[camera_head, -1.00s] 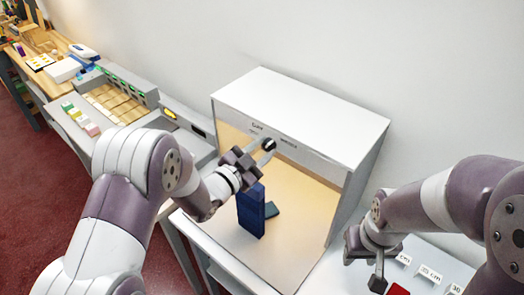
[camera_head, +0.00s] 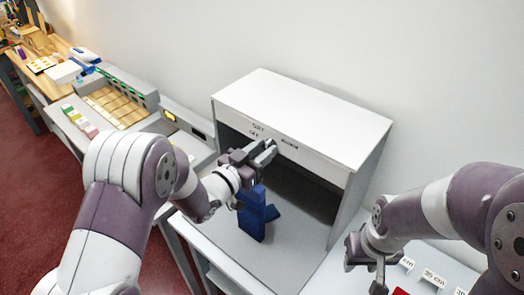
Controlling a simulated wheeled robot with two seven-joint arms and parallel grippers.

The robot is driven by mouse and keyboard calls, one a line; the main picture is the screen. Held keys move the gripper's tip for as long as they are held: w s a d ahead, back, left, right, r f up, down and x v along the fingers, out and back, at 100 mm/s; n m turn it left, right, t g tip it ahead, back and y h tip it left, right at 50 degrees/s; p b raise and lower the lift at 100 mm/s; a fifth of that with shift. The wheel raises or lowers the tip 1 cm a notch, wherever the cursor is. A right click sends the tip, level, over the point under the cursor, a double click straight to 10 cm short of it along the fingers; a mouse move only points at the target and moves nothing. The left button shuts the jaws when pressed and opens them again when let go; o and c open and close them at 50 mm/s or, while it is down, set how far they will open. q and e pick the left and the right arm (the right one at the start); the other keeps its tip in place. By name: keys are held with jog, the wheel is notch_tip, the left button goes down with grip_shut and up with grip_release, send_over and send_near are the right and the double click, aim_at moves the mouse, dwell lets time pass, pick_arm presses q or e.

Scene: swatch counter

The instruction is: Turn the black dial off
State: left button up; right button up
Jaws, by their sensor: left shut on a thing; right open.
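The black dial (camera_head: 269,142) is on the front upper strip of a white booth (camera_head: 300,104), with small printed labels around it. My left gripper (camera_head: 265,151) is at that strip, shut on the dial and hiding most of it. I cannot read the dial's pointer. The inside of the booth (camera_head: 316,187) is grey and unlit. My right gripper (camera_head: 377,277) is open and apart from the booth, low at the right above the counter.
A grey sorting rack (camera_head: 122,92) is at the left.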

dwell(0.3)
pick_arm(q)
jog(key=o, duration=1)
jog(key=shift+o, duration=0.2)
jog(key=shift+s+a+f, duration=0.1)
jog(key=shift+s+a, duration=0.2)
jog(key=b+v, duration=0.3)
jog(key=v, duration=0.9)
jog(key=shift+d, duration=0.1)
